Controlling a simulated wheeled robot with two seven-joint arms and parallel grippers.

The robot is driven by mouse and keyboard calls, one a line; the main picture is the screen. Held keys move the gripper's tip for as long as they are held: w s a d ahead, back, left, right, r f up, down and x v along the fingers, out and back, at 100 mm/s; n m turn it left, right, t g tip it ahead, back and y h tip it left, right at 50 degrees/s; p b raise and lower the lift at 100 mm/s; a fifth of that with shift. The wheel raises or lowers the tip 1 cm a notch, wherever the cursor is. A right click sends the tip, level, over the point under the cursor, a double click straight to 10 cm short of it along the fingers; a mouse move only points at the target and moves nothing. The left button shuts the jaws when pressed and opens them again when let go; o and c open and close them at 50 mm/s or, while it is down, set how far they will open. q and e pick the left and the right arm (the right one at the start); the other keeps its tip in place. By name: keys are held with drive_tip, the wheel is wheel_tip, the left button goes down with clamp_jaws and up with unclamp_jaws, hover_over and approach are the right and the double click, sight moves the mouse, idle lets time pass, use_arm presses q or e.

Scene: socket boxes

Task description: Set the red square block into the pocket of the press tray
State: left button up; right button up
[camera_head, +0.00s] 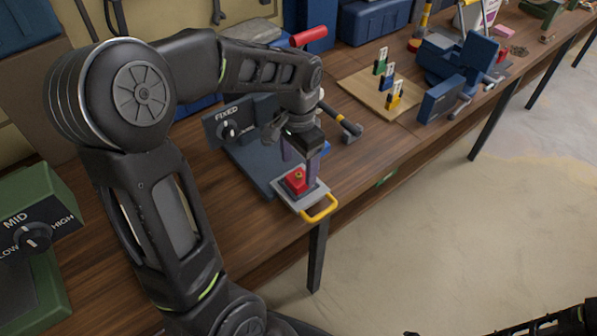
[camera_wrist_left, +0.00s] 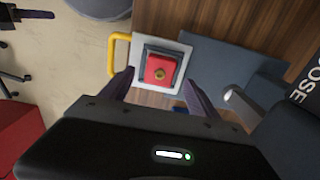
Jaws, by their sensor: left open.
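The red square block (camera_head: 296,181) with a small brass-coloured knob on top sits at the pocket of the press tray (camera_head: 316,193), a light grey plate with a yellow handle. In the left wrist view the block (camera_wrist_left: 160,70) lies within the dark square frame of the tray (camera_wrist_left: 144,44); whether it is fully seated I cannot tell. My left gripper (camera_head: 300,163) points down above the block. In the left wrist view its two fingers (camera_wrist_left: 158,84) are apart, one on each side below the block in the picture. No contact with the block is visible. My right gripper is not clearly visible.
A dark blue press with a FIXED dial (camera_head: 228,130) stands behind the tray. A green box with a MID dial (camera_head: 33,236) is at the left. A wooden board (camera_head: 372,97) with coloured pieces and a blue vise (camera_head: 455,70) lie farther right. The tray's handle overhangs the table edge.

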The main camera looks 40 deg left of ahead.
use_arm(q)
drive_tip(key=shift+r, duration=1.9)
drive_tip(key=shift+d+f, duration=0.1)
